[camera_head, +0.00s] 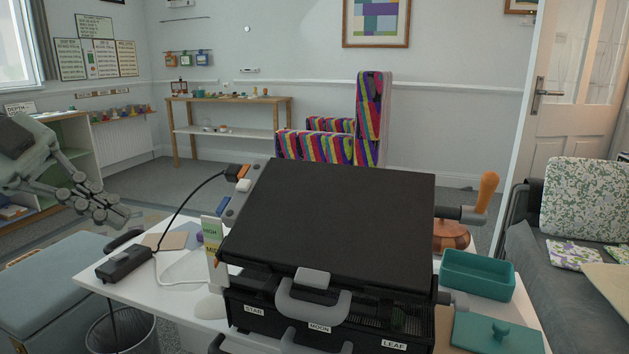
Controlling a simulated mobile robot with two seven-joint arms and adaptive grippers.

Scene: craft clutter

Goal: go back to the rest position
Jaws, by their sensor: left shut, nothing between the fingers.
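My left gripper (118,216) hangs at the far left of the head view, its linked fingers pointing down and to the right. It is shut and empty. It is apart from the white table (180,295) and everything on it, above the floor and the blue-grey padded bench (55,285). My right gripper does not show.
A large black-topped case (340,220) with labels STAR, MOON and LEAF fills the table's middle. A teal tray (478,275), a teal lid (497,335), a copper pot (451,235) and a black power strip (125,263) surround it. A wire basket (120,332) stands below left.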

